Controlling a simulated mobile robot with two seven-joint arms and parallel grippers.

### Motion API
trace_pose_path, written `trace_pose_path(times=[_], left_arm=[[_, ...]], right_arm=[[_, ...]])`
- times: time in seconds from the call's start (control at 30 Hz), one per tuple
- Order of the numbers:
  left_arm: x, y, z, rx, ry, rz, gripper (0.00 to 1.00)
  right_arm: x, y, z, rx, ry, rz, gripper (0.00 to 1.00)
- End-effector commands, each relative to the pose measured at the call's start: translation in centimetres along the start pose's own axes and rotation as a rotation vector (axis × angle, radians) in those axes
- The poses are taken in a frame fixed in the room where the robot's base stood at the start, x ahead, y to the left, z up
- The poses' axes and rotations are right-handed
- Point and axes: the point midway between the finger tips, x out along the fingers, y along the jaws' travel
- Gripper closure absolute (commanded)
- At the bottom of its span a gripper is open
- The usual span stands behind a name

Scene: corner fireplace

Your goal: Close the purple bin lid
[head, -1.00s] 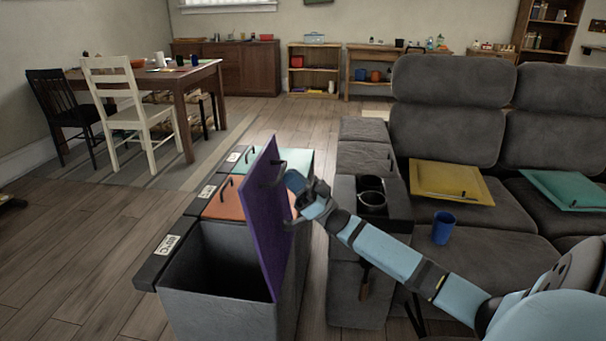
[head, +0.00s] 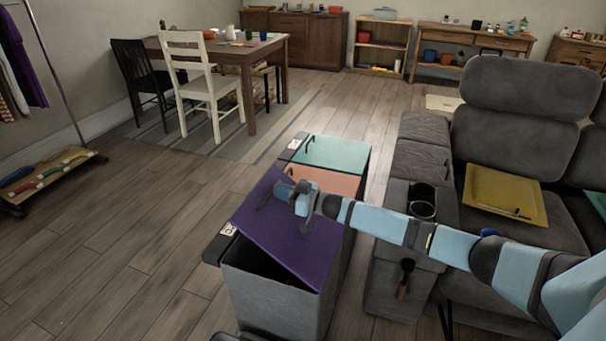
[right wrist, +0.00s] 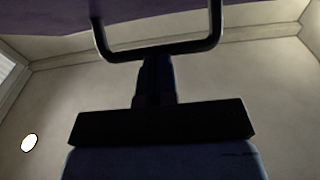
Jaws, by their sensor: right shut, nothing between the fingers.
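The purple bin lid (head: 278,238) is partly lowered over the front grey bin (head: 270,300). It lies tilted, and a dark gap shows beneath its front edge. My right gripper (head: 304,206) is shut and empty at the lid's upper part, on its upper side. In the right wrist view the purple lid (right wrist: 150,12) fills the top edge, with a dark U-shaped handle (right wrist: 160,52) close before my fingers. I cannot tell whether the fingers touch the lid. My left gripper is not in view.
Bins with an orange lid (head: 325,182) and a teal lid (head: 335,153) stand behind, both closed. Wooden floor (head: 140,250) is free on the left.

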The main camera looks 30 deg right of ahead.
Motion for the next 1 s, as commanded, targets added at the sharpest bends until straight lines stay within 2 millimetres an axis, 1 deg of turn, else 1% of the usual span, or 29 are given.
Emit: trace_pose_path(times=[0.03, 0.07, 0.3, 0.43, 0.5, 0.6, 0.7, 0.9, 1.0], left_arm=[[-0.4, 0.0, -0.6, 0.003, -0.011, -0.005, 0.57], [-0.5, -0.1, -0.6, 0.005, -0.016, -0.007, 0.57], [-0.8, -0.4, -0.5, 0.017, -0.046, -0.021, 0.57], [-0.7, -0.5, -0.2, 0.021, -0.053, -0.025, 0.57], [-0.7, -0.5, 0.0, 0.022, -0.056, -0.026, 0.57], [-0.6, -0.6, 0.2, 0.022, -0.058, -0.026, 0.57], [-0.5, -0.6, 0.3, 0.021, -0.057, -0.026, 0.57], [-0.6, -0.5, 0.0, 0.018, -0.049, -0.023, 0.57], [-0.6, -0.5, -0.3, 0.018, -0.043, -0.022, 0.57]], right_arm=[[1.3, 0.0, -0.2, -0.004, -0.041, -0.002, 1.0], [1.9, 0.0, 0.4, -0.004, -0.07, -0.002, 1.0], [5.8, -0.1, 5.5, -0.008, -0.296, -0.004, 1.0], [7.3, -0.2, 8.5, -0.01, -0.411, -0.006, 1.0], [7.9, -0.2, 10.0, -0.01, -0.463, -0.006, 1.0], [8.3, -0.2, 11.7, -0.009, -0.523, -0.006, 1.0], [8.7, -0.3, 13.0, -0.009, -0.572, -0.007, 1.0], [9.1, -0.3, 14.8, -0.007, -0.638, -0.007, 1.0], [9.2, -0.3, 15.4, -0.006, -0.658, -0.007, 1.0]])
